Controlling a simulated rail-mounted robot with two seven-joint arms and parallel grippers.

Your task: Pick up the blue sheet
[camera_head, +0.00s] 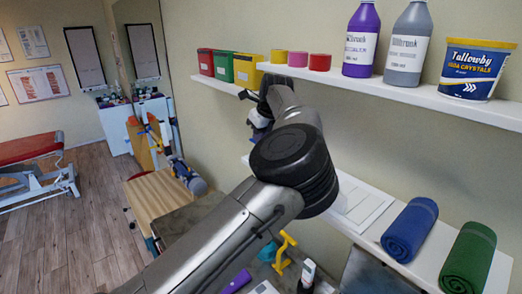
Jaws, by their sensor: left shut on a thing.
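My left arm reaches up from the bottom edge to the wall shelves. My left gripper (258,113) is small and partly hidden behind its own wrist, just below the upper shelf's left part. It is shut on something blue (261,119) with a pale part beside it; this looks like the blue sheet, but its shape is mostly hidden. A blue roll (410,230) lies apart on the lower shelf at the right. My right gripper is not in view.
The upper shelf (425,97) holds coloured boxes, small rolls, two bottles and a tub (474,69). The lower shelf (430,268) holds a white sheet (358,207) and a green roll (468,260). A yellow item (284,252) is below my arm. Floor at left is open.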

